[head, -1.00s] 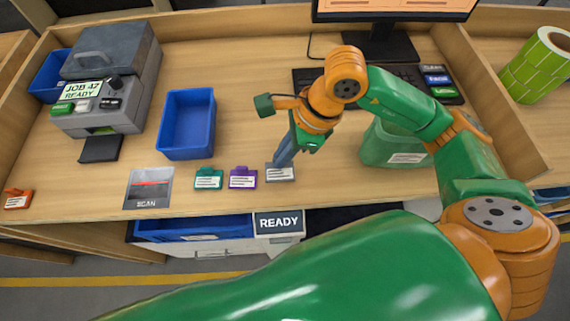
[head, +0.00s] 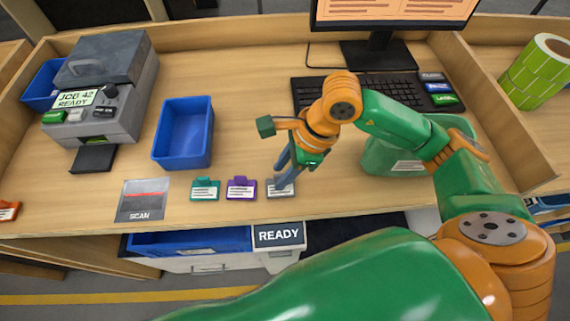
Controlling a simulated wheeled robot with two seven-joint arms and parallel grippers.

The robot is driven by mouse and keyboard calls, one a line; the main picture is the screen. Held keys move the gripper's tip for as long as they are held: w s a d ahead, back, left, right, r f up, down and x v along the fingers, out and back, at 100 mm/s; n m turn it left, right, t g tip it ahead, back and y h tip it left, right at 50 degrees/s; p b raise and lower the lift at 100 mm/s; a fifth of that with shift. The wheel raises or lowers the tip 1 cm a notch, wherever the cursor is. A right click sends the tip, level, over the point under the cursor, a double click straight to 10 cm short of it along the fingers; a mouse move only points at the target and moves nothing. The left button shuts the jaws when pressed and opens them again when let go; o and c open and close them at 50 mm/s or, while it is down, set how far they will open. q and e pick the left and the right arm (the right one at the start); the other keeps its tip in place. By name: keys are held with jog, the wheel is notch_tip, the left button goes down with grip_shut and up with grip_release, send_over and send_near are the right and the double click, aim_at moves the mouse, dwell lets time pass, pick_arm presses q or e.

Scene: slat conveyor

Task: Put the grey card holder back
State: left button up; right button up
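The grey card holder (head: 282,191) is at the right end of a short row near the desk's front edge, beside the purple card holder (head: 241,190) and the teal card holder (head: 204,191). My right gripper (head: 281,177) points down at it, with its blue-grey fingers on the holder's upper part. The fingers look shut on it and hide its top. Whether the holder rests on the desk or is just above it is hard to tell. My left gripper is not in view.
A scan pad (head: 143,201) lies left of the row and an empty blue bin (head: 184,134) stands behind it. A green translucent bin (head: 382,157) is to the right, near my forearm. A keyboard (head: 350,90) lies behind. A READY sign (head: 278,235) hangs below the desk edge.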

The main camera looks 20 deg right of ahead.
jog(key=shift+d+r, duration=0.15)
jog(key=shift+r, duration=0.25)
jog(key=b+v, duration=0.2)
jog(key=v, duration=0.9)
jog(key=shift+r, duration=0.2)
jog(key=shift+s+d, duration=0.1)
jog(key=shift+f, duration=0.1)
